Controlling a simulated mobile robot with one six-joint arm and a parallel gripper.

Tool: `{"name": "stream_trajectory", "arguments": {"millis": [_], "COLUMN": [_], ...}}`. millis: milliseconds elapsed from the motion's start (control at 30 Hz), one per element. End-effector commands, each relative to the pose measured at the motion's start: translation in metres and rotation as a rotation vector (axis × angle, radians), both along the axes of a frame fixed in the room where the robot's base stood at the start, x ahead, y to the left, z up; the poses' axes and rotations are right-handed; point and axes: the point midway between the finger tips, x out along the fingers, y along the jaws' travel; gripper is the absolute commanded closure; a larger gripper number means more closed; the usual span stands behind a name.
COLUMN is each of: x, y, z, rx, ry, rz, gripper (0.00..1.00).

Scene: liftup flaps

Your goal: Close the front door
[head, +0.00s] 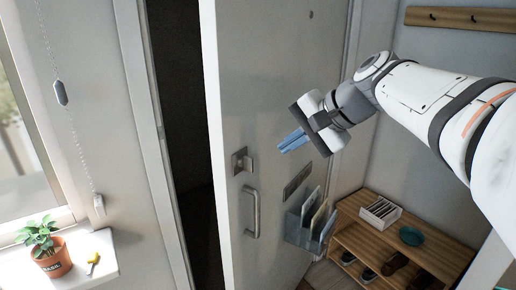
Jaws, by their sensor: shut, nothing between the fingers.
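The front door (270,120) is pale grey and stands ajar, with a dark gap (180,120) between its left edge and the door frame (143,110). A metal pull handle (252,212) and a latch plate with a thumb-turn (242,162) are on its face near that edge. A mail slot plate (297,182) and a holder with papers (311,224) are to the right of the handle. My gripper (292,142) has blue fingers that are shut and empty. It is in front of the door, above and right of the handle; I cannot tell whether it touches the door.
A coat rack (462,18) is on the wall. A potted plant (52,262) and a yellow item (93,262) are on the window sill at the left.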

Motion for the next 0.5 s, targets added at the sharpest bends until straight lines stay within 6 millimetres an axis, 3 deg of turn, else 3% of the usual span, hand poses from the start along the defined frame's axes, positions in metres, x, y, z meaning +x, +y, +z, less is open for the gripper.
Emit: {"name": "stream_trajectory", "arguments": {"millis": [167, 500], "x": [0.01, 0.037], "y": [0.011, 0.054], "z": [-0.003, -0.051], "rx": [0.027, 0.023], "ry": [0.001, 0.003], "rz": [-0.004, -0.003], "gripper": [1.0, 1.0]}}
